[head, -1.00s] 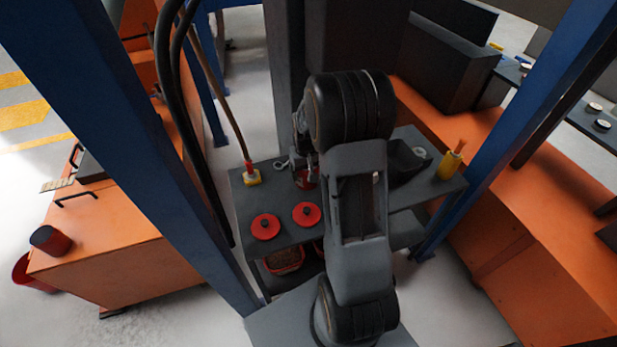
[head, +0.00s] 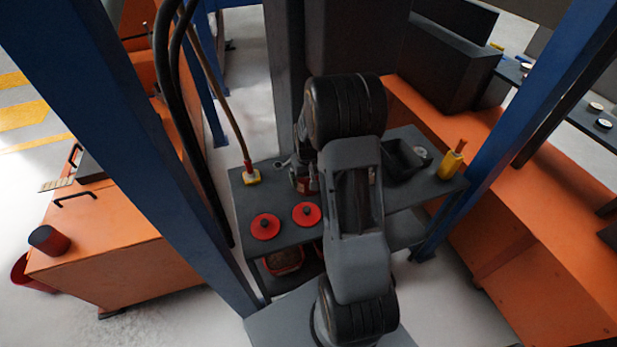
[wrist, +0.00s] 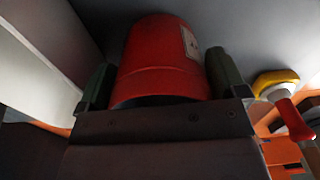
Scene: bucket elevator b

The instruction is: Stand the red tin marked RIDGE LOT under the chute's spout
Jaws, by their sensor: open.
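A red tin stands between the two fingers of my gripper (wrist: 163,83) in the wrist view. The tin (wrist: 165,62) has a pale label on its right side, turned too far to read. The fingers are open, one on each side of it; whether they touch it I cannot tell. In the head view my gripper (head: 305,172) is at the grey bench's back, left of my arm, with a small red part of the tin (head: 310,185) showing. My arm hides much of that area. I cannot make out the chute's spout.
Two red lids (head: 265,226) lie on the grey bench (head: 245,205), with red containers (head: 285,259) on the shelf below. Blue posts (head: 130,150) flank the bench.

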